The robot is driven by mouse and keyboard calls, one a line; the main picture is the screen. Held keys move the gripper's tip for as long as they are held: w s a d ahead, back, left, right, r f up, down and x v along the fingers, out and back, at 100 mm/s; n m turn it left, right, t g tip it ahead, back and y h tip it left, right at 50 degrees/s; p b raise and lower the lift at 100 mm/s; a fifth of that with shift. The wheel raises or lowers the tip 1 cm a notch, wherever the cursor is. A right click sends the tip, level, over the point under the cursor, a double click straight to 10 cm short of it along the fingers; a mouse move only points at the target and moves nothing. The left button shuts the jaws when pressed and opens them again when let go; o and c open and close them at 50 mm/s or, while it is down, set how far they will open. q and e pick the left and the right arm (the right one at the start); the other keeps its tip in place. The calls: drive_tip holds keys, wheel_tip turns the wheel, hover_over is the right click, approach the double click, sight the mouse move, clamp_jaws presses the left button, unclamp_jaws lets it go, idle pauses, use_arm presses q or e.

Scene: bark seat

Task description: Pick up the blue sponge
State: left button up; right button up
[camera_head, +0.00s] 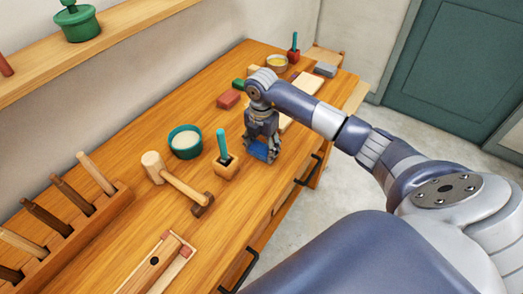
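The blue sponge (259,153) lies low on the wooden workbench near its front edge, right of the small block with a teal handle. My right gripper (261,156) points down over it, with its fingers at the sponge's sides. The gripper hides part of the sponge. I cannot tell whether the fingers press on it or stand a little apart. Whether the sponge touches the bench is also unclear. My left gripper is not in view.
A wooden block with a teal-handled tool (226,165) stands close left of the gripper. A teal bowl (185,142), a mallet (178,182) and a tool rack (75,235) are further left. A red block (228,99) and yellow-filled bowl (277,63) lie beyond.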

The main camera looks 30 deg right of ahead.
sight(265, 149)
idle(0.3)
drive_tip(key=shift+w+r+b, duration=0.1)
drive_tip(key=shift+r+b, duration=0.3)
drive_tip(key=shift+r, duration=0.25)
drive_tip(key=shift+s+d+r+b, duration=0.25)
drive_tip(key=shift+s+r+b, duration=0.3)
drive_tip(key=shift+r, duration=0.35)
use_arm(q)
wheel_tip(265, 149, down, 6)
drive_tip(key=b, duration=0.4)
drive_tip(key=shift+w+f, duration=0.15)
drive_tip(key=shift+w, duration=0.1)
use_arm(e)
drive_tip(key=shift+s+d+r, duration=0.3)
drive_tip(key=shift+s+d, duration=0.5)
drive_tip(key=shift+s, duration=1.6)
drive_tip(key=shift+s+d+r, duration=0.3)
drive_tip(key=shift+s+d, duration=0.45)
drive_tip(key=shift+s, duration=1.6)
drive_tip(key=shift+s+d+r, duration=0.3)
drive_tip(key=shift+s+d, duration=0.5)
drive_tip(key=shift+s, duration=1.6)
drive_tip(key=shift+o, duration=0.5)
